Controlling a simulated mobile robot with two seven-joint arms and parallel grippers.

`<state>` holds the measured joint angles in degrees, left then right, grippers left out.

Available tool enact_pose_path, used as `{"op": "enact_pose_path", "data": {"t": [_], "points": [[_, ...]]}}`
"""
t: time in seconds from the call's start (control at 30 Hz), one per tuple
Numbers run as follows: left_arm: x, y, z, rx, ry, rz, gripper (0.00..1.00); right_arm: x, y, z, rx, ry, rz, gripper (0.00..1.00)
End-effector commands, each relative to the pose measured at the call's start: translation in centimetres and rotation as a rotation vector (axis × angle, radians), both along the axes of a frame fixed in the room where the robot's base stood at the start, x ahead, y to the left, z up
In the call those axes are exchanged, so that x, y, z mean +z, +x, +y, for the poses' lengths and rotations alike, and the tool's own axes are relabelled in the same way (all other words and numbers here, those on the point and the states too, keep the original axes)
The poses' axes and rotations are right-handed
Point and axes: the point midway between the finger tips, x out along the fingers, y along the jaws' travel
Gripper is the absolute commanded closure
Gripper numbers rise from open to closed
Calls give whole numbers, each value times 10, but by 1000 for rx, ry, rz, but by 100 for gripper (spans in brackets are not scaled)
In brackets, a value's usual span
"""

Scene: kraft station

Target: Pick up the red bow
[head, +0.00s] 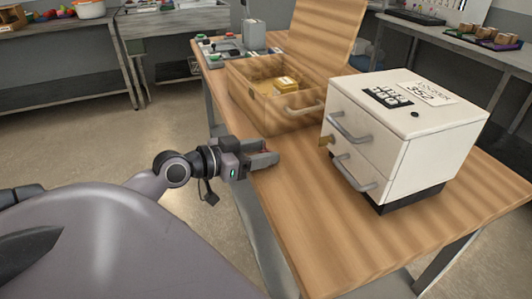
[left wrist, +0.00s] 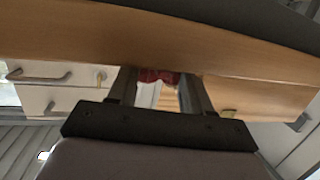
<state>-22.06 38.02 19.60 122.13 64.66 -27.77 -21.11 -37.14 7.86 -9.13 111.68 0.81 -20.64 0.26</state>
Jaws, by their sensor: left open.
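The red bow (left wrist: 158,75) shows in the left wrist view as a small dark red piece between the fingertips of my left gripper (left wrist: 160,80), against the wooden table. Only part of it shows, and I cannot tell whether a finger touches it. In the head view my left gripper (head: 266,159) is at the left edge of the wooden table (head: 300,190), in front of the wooden box. Its jaws are open. The bow is mostly hidden there by the gripper. My right gripper is in neither view.
A white drawer cabinet (head: 440,145) with metal handles stands on the table's right. An open wooden box (head: 290,118) holding a small yellow item (head: 284,84) stands behind the gripper. A control panel (head: 218,52) lies at the far end. The table's front is clear.

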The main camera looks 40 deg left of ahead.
Motion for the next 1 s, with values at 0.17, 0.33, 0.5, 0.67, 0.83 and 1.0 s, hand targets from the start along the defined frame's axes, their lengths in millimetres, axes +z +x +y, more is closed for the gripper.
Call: {"op": "enact_pose_path", "data": {"t": [0.17, 0.33, 0.5, 0.67, 0.83, 1.0], "points": [[-1, 0, 0, 0, -1, 1, 50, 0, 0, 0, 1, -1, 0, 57], [0, 0, 0, 0, -1, 1, 86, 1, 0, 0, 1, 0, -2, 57], [-1, 0, 0, 0, -1, 1, 100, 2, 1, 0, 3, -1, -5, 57], [-1, 0, 0, 0, -1, 1, 100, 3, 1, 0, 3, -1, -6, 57], [4, 0, 0, -1, 0, 0, 100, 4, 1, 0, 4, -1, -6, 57], [23, 1, 0, -2, 2, -3, 100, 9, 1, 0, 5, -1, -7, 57]]}}
